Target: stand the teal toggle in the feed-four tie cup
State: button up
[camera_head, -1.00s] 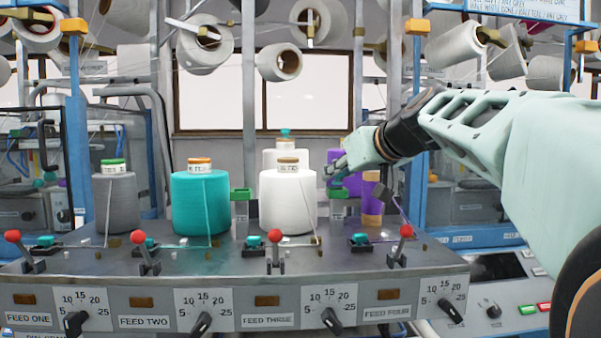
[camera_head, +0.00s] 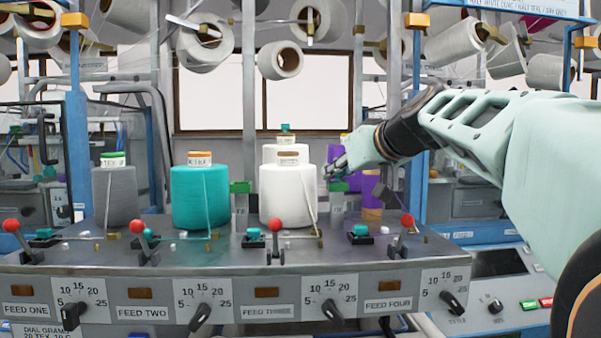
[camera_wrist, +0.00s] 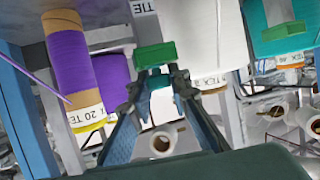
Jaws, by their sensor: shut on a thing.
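The teal toggle (camera_wrist: 159,81) shows as a small teal piece between my fingertips in the wrist view. My gripper (camera_wrist: 160,77) is shut on it. Just beyond it is a green tie cup (camera_wrist: 155,55) on a grey post marked TIE. This view is upside down, so the toggle appears over the cup; I cannot tell whether they touch. In the head view my gripper (camera_head: 329,171) is close above that green cup (camera_head: 340,186), between the white cone and the purple cone. The toggle cannot be made out clearly there.
A white cone (camera_head: 287,195) stands left of my gripper and a purple cone (camera_head: 370,188) right of it. Another green cup (camera_head: 240,187) stands by the teal cone (camera_head: 200,197). Red-knobbed levers (camera_head: 407,221) and teal switches (camera_head: 360,230) line the console in front.

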jog(key=o, duration=0.7)
jog(key=shift+f, duration=0.65)
jog(key=shift+o, duration=0.2)
notch_tip(320, 180, up, 11)
jog(key=shift+s, duration=0.1)
